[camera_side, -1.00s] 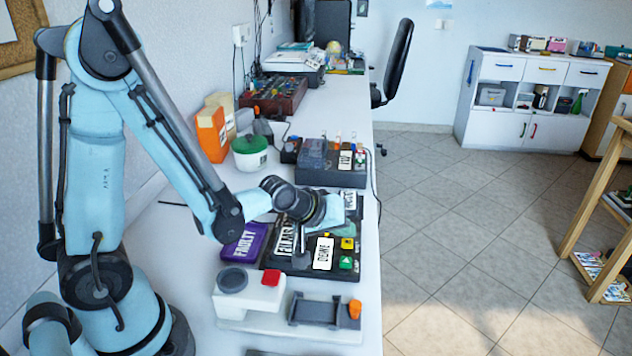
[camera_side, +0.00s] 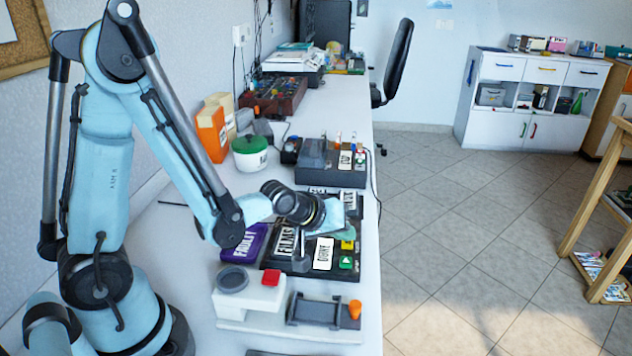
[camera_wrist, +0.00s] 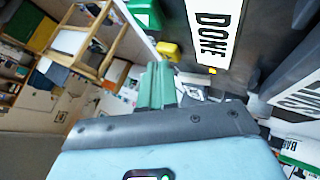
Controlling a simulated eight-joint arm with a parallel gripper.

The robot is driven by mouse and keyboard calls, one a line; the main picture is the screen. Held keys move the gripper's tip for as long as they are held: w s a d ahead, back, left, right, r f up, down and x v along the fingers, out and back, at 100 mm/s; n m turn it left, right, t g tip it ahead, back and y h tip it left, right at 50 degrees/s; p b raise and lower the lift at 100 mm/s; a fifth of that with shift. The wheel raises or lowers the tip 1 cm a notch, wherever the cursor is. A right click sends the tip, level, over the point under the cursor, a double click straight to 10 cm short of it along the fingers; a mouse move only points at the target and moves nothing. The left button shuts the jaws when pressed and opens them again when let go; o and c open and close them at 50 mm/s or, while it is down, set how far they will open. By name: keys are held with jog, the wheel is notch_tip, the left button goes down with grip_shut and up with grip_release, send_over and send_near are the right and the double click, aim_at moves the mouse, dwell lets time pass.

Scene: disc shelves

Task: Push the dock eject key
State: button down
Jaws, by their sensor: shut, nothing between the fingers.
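A black disc dock (camera_side: 285,275) lies on the white bench, with a green key (camera_side: 346,262) bearing a pale mark and a yellow key (camera_side: 347,244) at its right edge. I cannot read which is the eject key. My gripper (camera_side: 346,232) is shut and empty, low over the dock's far right, close to the yellow key. In the wrist view the teal fingers (camera_wrist: 160,85) point towards the yellow key (camera_wrist: 168,50), with the green key (camera_wrist: 143,14) just beyond. A gap or contact at the fingertips cannot be made out.
White labels DONE (camera_side: 323,254) and FILMS (camera_side: 286,241) stand on the dock. A purple FAULTY tray (camera_side: 240,243) lies left. A white unit with a red button (camera_side: 270,278) and an orange knob (camera_side: 355,309) stands in front. A black box (camera_side: 340,175) stands behind.

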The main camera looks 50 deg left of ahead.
jog(key=shift+f, duration=0.2)
jog(key=shift+r, duration=0.1)
dwell(0.4)
jog(key=shift+r, duration=0.8)
jog(key=shift+r, duration=2.5)
jog(key=m+g, duration=0.2)
jog(key=m, duration=0.6)
send_near(343, 243)
jog(key=s+v, duration=0.1)
jog(key=v, duration=0.7)
jog(key=shift+f, duration=0.4)
